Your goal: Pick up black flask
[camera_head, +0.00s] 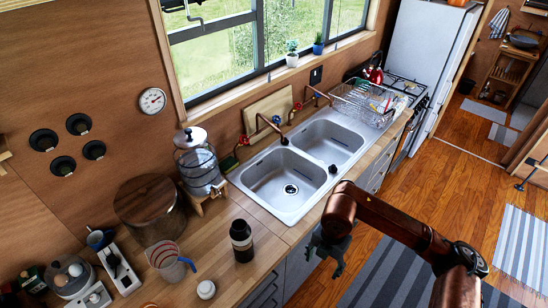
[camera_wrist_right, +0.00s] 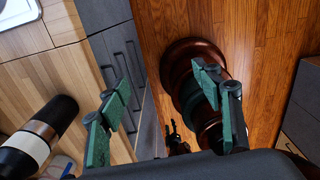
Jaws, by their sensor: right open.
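The black flask (camera_head: 241,240) stands upright on the wooden counter, left of the sink in the head view. It has a dark body and a pale band. In the right wrist view the flask (camera_wrist_right: 38,137) lies at the lower left, partly cut off by the frame edge. My right gripper (camera_head: 326,260) is open and empty, off the counter's front edge and to the right of the flask. In the right wrist view its green-padded fingers (camera_wrist_right: 165,98) are spread apart, with the flask outside them to the left. My left gripper is not seen.
A measuring jug (camera_head: 168,262), a small white-topped jar (camera_head: 206,289) and a glass drink dispenser (camera_head: 199,165) stand near the flask. The double sink (camera_head: 283,182) lies to the right. Counter drawers (camera_head: 268,290) are below, with open wooden floor beyond.

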